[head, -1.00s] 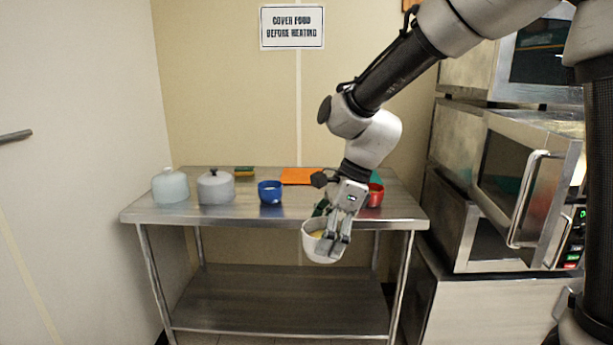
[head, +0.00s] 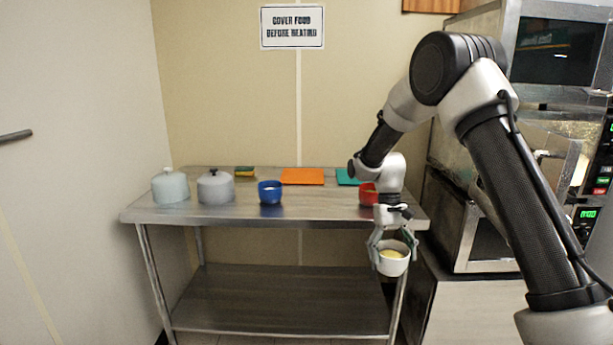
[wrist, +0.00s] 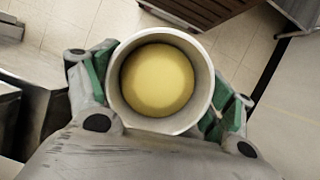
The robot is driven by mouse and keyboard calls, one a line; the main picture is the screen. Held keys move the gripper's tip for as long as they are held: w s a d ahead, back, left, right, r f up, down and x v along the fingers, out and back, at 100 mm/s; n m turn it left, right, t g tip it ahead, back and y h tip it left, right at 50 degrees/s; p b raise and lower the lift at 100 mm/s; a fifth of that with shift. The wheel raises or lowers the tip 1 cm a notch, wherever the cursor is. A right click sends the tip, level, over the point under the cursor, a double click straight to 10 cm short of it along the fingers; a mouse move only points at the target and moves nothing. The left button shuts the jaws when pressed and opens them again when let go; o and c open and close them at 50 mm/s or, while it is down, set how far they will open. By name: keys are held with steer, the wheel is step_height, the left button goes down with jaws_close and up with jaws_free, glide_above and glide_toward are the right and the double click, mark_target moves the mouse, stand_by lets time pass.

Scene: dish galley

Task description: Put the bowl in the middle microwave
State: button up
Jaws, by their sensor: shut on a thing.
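The white bowl (head: 393,267) with yellow food in it hangs in my gripper (head: 393,248), in front of the table's right front corner. My gripper's fingers are shut on the bowl from both sides, and it looks roughly upright. In the wrist view the bowl (wrist: 206,88) sits between the green-padded fingers, with the round yellow food facing the camera. The middle microwave (head: 452,140) is in the stack at the right. Its door (head: 562,150) stands open, and my arm hides much of its front and opening.
Another microwave (head: 558,50) is above and one (head: 478,235) below. The steel table (head: 240,215) holds two lidded pots (head: 170,187) (head: 215,188), a blue bowl (head: 270,192), a red bowl (head: 367,195), an orange mat (head: 302,176) and a teal mat (head: 346,178).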

steer(key=d+f+m, duration=0.1)
steer(key=d+f, duration=0.4)
steer(key=d, duration=0.1)
steer(key=shift+s+y, duration=0.3)
steer(key=shift+s, duration=0.15)
